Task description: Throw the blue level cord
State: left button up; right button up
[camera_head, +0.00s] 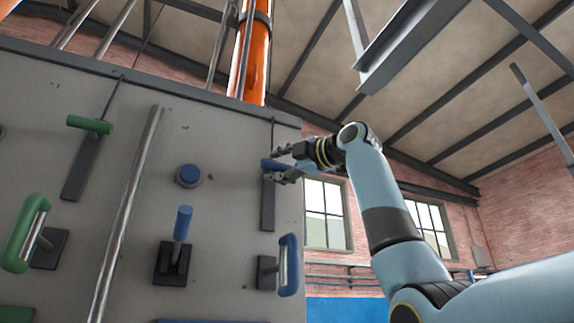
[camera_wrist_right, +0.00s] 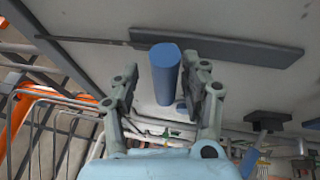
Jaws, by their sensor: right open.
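The blue level cord's handle (camera_head: 268,164) is a short blue bar on a thin dark cord, in front of a long dark backing plate (camera_head: 268,208) near the panel's right edge. My right gripper (camera_head: 280,166) is at the handle, its fingers open. In the right wrist view the blue handle (camera_wrist_right: 165,75) lies between the two spread fingers (camera_wrist_right: 161,85), with a gap visible on the left; contact on the right side cannot be told. The dark plate (camera_wrist_right: 220,48) lies beyond it. My left gripper is not in view.
The grey panel (camera_head: 220,215) also carries a blue round button (camera_head: 189,175), a blue lever (camera_head: 182,224), a blue side handle (camera_head: 290,265), a green cord handle (camera_head: 89,124) and a green side handle (camera_head: 24,234). A metal pipe (camera_head: 125,215) runs down it. Room right of the panel is open.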

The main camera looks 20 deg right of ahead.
jog(key=v, duration=1.1)
jog(key=shift+s+d, duration=0.15)
jog(key=shift+s, duration=0.2)
